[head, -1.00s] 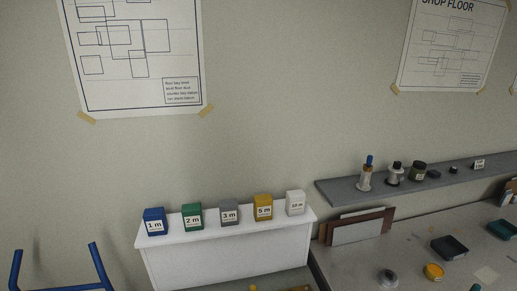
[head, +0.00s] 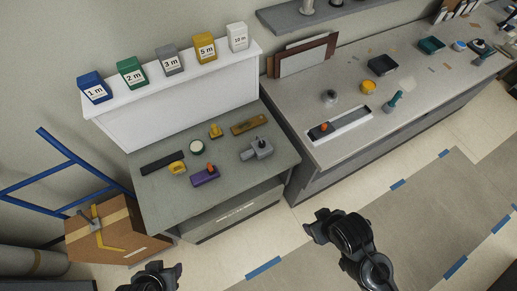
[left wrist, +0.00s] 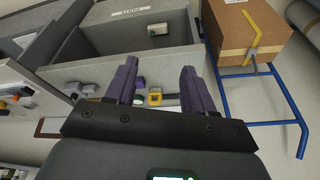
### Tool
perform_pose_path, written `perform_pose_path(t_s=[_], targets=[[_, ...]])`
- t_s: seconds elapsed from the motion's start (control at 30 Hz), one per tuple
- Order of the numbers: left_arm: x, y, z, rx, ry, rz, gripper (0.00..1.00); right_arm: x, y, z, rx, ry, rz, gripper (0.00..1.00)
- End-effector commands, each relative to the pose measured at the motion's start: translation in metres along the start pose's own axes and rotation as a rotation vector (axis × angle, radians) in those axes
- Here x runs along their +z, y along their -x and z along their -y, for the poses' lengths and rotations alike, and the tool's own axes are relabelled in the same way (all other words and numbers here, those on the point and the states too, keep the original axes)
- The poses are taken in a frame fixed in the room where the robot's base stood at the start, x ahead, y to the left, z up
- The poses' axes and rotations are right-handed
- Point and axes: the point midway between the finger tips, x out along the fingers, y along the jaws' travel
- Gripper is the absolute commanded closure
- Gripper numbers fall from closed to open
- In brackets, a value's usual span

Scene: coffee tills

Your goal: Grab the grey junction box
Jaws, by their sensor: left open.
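The grey junction box (head: 260,148), a small grey block with stubs and a dark knob, sits on the right part of the low grey-green table (head: 160,205) in the head view. A grey lump (left wrist: 80,88) left of the fingers in the left wrist view may be it; I cannot be sure. My left gripper (head: 160,270) is at the bottom left of the head view, in front of the table and apart from the box. Its two fingers are spread and empty in the left wrist view (left wrist: 157,88). My right gripper (head: 315,222) is in front of the right bench, apart from everything, its fingertips apparently parted.
Near the junction box lie a brass-coloured level (head: 248,124), a yellow item (head: 215,131), a white-topped round item (head: 197,147) and a purple tool (head: 205,176). A white shelf (head: 180,95) with labelled boxes stands behind. A blue cart (head: 60,155) with a carton (head: 95,245) is at left.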

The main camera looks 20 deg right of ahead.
Motion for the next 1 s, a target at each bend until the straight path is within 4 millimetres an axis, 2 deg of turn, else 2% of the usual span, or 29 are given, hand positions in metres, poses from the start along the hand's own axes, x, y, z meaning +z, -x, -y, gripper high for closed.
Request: perform_pose_path(t_s=[0.27,0.3,0.33,0.67,0.83,1.0], targets=[[0.0,0.0,0.0,0.0,0.0,-0.001,0.47,-0.001,0.0,0.001,-0.004,-0.006,-0.002,0.4],[0.0,0.0,0.0,0.0,0.0,-0.001,0.41,-0.001,0.0,0.001,-0.005,-0.006,-0.002,0.4],[0.0,0.0,0.0,0.0,0.0,-0.001,0.39,-0.001,0.0,0.001,-0.005,-0.006,-0.002,0.4],[0.0,0.0,0.0,-0.001,-0.02,-0.001,0.39,-0.001,0.001,0.001,-0.004,-0.005,-0.002,0.4],[-0.012,0.001,0.0,-0.006,-0.179,-0.063,0.39,0.0,0.001,0.0,-0.001,-0.001,-0.001,0.4],[-0.053,-0.001,-0.002,-0.073,-0.538,-0.279,0.39,0.0,0.0,0.001,-0.001,0.003,-0.001,0.4]])
